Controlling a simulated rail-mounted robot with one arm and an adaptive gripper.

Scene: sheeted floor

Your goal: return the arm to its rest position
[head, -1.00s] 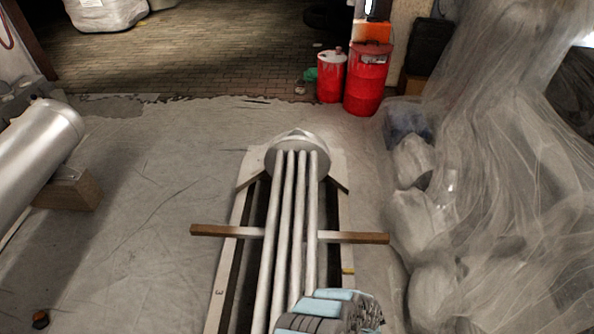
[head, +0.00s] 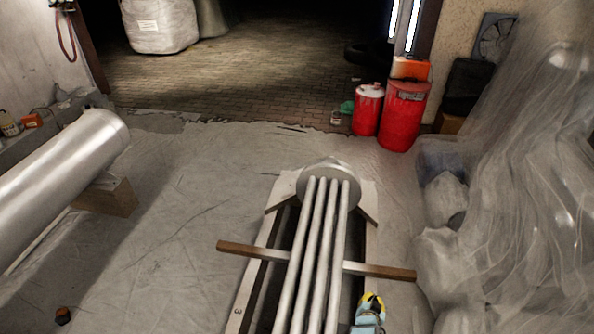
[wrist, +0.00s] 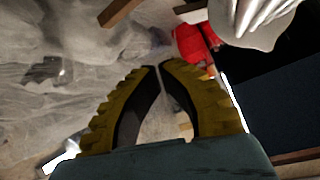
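My gripper (wrist: 159,66) has two curved fingers, yellow outside and black inside, on a blue-grey body. In the wrist view its tips nearly meet, with a thin gap and nothing held between them. In the head view my gripper (head: 371,305) shows as a small yellow, black and light-blue shape at the bottom edge, just right of the tube bundle; its fingers cannot be made out there. The rest of my arm is out of the head view.
A bundle of metal tubes (head: 319,240) with a round end plate lies on a frame with a wooden crossbar (head: 390,272). A large cylinder (head: 65,165) lies at left. Red drums (head: 403,115) stand behind; plastic sheeting (head: 510,200) hangs at right.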

